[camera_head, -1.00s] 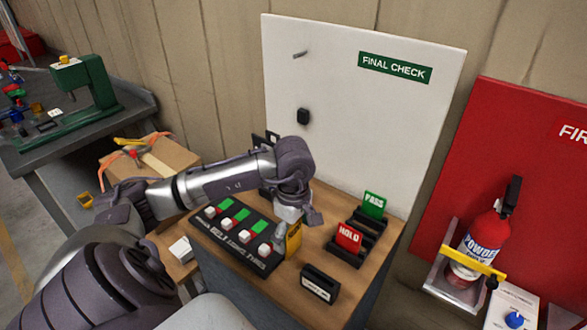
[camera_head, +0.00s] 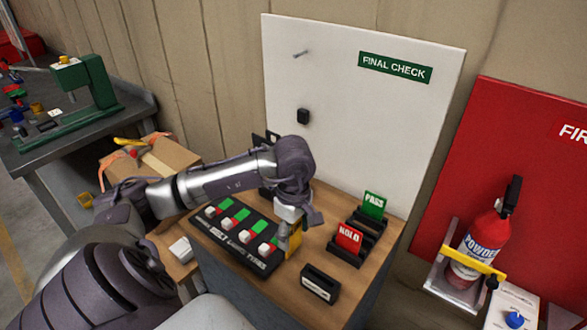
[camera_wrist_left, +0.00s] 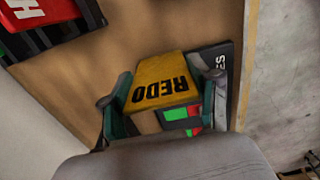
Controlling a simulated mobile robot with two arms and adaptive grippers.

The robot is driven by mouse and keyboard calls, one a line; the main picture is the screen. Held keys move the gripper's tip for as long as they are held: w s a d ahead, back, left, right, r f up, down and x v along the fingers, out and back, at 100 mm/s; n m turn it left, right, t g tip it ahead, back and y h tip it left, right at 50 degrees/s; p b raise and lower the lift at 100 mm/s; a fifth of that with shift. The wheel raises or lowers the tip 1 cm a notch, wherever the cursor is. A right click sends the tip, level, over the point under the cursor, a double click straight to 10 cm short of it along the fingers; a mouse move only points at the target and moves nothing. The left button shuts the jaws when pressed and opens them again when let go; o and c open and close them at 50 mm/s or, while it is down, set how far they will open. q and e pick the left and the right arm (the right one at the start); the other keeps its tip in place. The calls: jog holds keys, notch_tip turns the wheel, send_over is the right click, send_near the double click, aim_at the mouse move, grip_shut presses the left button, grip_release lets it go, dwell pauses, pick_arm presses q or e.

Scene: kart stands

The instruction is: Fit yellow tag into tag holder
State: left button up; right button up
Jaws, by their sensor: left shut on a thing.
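The yellow tag, marked REDO, is held in my left gripper (camera_head: 289,238), which is shut on it above the wooden stand top. In the left wrist view the yellow tag (camera_wrist_left: 162,90) lies between the two fingers of the gripper (camera_wrist_left: 162,104). In the head view the fingers partly hide the yellow tag (camera_head: 296,238). A small black holder with a white label (camera_head: 320,284) stands on the front right of the stand top, apart from the tag. A black rack (camera_head: 346,258) holds the red HOLD tag (camera_head: 349,238) and green PASS tag (camera_head: 374,204). My right gripper is out of view.
A black switch panel (camera_head: 222,244) with green lights and white-and-red switches lies left of the gripper. A white FINAL CHECK board (camera_head: 350,130) stands behind. A fire extinguisher (camera_head: 482,245) hangs at right. Bare wood lies between the panel and small holder.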

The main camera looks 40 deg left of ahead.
pick_arm(q)
jog(key=shift+w+r, duration=0.1)
jog(key=shift+r, duration=0.3)
notch_tip(320, 180, up, 3)
jog(key=shift+f+b, duration=0.1)
jog(key=shift+b, duration=0.7)
jog(key=s+d+r, duration=0.1)
jog(key=d+r, duration=0.6)
jog(key=d, duration=0.4)
jog(key=shift+d, duration=0.35)
jog(key=shift+s+f, duration=0.1)
